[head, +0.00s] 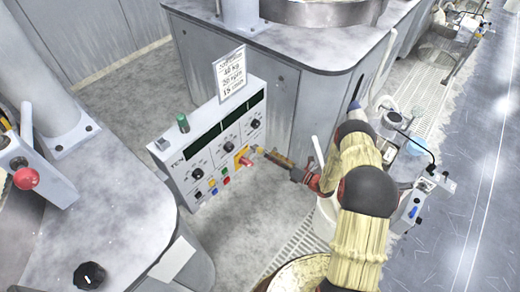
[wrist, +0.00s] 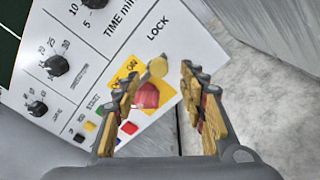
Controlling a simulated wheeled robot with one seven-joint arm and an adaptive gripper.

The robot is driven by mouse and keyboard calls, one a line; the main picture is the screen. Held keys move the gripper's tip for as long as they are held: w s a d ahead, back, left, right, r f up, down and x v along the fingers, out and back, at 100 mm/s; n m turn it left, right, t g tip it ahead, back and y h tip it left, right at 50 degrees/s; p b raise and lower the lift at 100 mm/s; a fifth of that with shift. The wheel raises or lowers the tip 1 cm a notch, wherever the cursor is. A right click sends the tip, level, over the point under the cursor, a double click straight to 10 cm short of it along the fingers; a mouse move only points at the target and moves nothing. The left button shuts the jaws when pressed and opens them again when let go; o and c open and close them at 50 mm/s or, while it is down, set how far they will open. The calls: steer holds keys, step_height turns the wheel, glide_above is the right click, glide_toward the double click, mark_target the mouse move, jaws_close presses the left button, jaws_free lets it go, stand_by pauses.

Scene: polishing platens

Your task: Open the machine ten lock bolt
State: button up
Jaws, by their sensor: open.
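The machine ten control panel (head: 212,142), marked TEN, stands tilted on the floor beside a large machine. At its lower right is a yellow plate (wrist: 168,90) with ON lettering and a red knob (wrist: 146,96), below the word LOCK. In the head view the red knob (head: 245,161) sits just left of my gripper (head: 259,152). My gripper (wrist: 172,80) is open, its fingers spread in front of the plate. The left finger hides part of it; contact is unclear.
Dials (wrist: 56,66) and coloured buttons (head: 212,182) lie left of the plate. A white bucket (head: 324,216) is near my arm. Grey floor lies right of the panel.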

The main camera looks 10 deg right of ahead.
mark_target(260, 151)
steer(key=shift+b+x, duration=0.85)
steer(key=shift+x, duration=2.65)
steer(key=shift+c, duration=0.6)
steer(key=shift+s, duration=0.1)
jaws_close()
steer(key=shift+f, duration=0.1)
